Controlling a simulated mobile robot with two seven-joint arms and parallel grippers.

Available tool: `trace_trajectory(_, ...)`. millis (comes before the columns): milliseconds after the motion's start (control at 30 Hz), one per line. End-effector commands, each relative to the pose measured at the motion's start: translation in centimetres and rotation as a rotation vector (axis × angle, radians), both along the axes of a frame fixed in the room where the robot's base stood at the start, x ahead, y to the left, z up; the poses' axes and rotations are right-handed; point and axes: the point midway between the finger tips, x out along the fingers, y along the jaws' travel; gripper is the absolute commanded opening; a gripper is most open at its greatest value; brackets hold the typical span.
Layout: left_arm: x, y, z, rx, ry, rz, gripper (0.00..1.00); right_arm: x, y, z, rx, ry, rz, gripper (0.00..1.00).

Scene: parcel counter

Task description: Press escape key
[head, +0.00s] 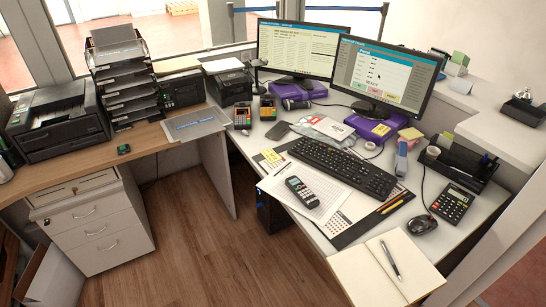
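A black keyboard (343,168) lies on the white desk in front of the two monitors, slanting from upper left to lower right. Its keys are too small to read, so I cannot tell the escape key apart from the others. Nothing covers the keyboard's top face. Neither of my grippers is in the head view.
Monitors (298,48) (385,75) stand behind the keyboard. A handheld device (303,192) lies on papers in front of it. A mouse (423,225), calculator (453,204) and open notebook (385,270) sit to the right. The wooden floor (205,240) is clear.

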Motion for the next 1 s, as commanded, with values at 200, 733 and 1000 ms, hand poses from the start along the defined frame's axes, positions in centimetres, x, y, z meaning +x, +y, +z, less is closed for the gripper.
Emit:
trace_trajectory(200, -0.01, -0.01, -0.02, 0.000, 0.000, 0.000, 0.50, 0.00, 0.01, -0.01, 0.000, 0.000, 0.000, 0.15)
trace_trajectory(733, 0.04, -0.02, 0.00, 0.000, -0.001, 0.000, 0.50, 0.08, 0.00, 0.02, 0.000, -0.001, 0.000, 0.00)
trace_trajectory(1000, 0.13, -0.01, 0.05, 0.000, -0.002, 0.000, 0.50, 0.13, 0.00, 0.05, 0.001, -0.003, 0.000, 0.00)
